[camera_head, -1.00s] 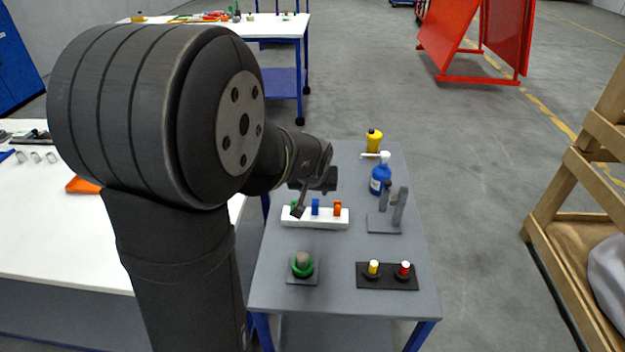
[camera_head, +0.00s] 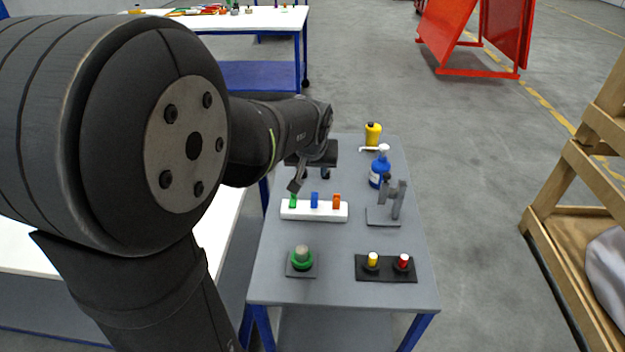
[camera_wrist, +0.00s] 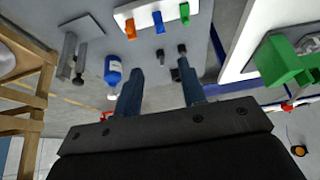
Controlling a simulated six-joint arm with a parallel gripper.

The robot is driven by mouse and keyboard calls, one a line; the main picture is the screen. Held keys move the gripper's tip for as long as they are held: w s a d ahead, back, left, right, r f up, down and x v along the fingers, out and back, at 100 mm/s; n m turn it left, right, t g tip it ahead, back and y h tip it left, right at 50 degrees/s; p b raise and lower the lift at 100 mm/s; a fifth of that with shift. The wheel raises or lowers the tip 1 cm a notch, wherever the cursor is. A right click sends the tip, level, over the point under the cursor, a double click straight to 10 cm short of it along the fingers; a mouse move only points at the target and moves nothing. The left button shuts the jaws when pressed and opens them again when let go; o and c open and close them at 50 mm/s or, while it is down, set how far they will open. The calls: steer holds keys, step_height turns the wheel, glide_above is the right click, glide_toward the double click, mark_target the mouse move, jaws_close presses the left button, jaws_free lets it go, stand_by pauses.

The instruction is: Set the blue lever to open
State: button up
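The blue lever (camera_head: 314,200) stands up in the middle of a white block (camera_head: 300,214) on the grey table. A green lever (camera_head: 293,201) is to its left and an orange lever (camera_head: 336,201) to its right. The blue lever also shows at the top of the wrist view (camera_wrist: 158,21), between the orange and green ones. My gripper (camera_head: 311,181) is above and behind the block, apart from the levers. In the wrist view its two fingers (camera_wrist: 160,75) are spread apart with nothing between them. No open marking is readable.
A blue bottle (camera_head: 380,172) and a yellow container (camera_head: 373,134) stand at the back right of the table (camera_head: 345,280). A grey upright fixture (camera_head: 385,215) is right of the block. A green knob (camera_head: 302,258) and a black panel with yellow and red buttons (camera_head: 387,271) are in front.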

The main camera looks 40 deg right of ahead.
steer(key=w+d, duration=0.1)
glide_toward(314, 195)
steer(key=shift+g+y, duration=0.3)
steer(key=x, duration=0.7)
steer(key=shift+w+d+f, duration=0.15)
steer(key=shift+w+d, duration=0.15)
steer(key=shift+w, duration=0.05)
jaws_close()
